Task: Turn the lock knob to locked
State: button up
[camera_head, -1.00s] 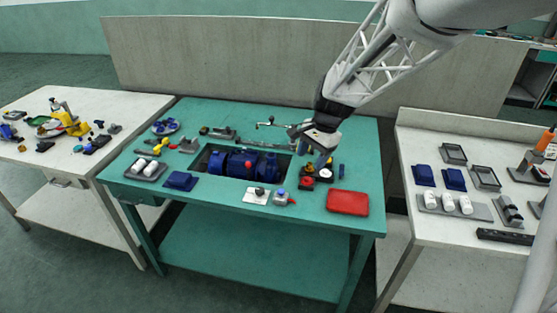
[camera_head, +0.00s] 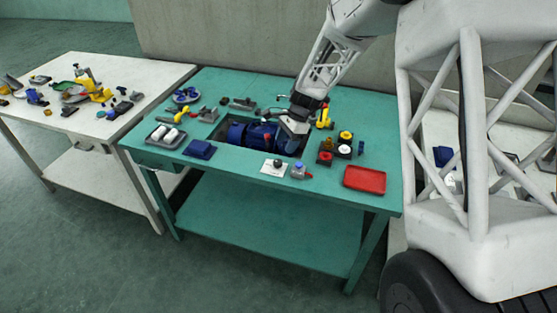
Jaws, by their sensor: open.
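A white plate (camera_head: 267,170) with a small dark knob (camera_head: 278,163) lies near the front edge of the green table. It looks like the lock knob, but its markings are too small to read. My gripper (camera_head: 289,146) points down over the right end of the blue pump (camera_head: 237,133), behind and slightly right of the plate. It is open, holds nothing that I can see and looks apart from the knob. The gripper hides part of the pump's right end.
A small grey block with a blue top and red lever (camera_head: 299,170) stands just right of the plate. Red and yellow button boxes (camera_head: 345,136), a yellow part (camera_head: 324,117) and a red tray (camera_head: 364,179) lie farther right.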

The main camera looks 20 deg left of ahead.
aim_at(278, 162)
jog(key=shift+f, duration=0.1)
dwell(0.3)
jog(key=shift+x, duration=3.85)
jog(key=c, duration=0.9)
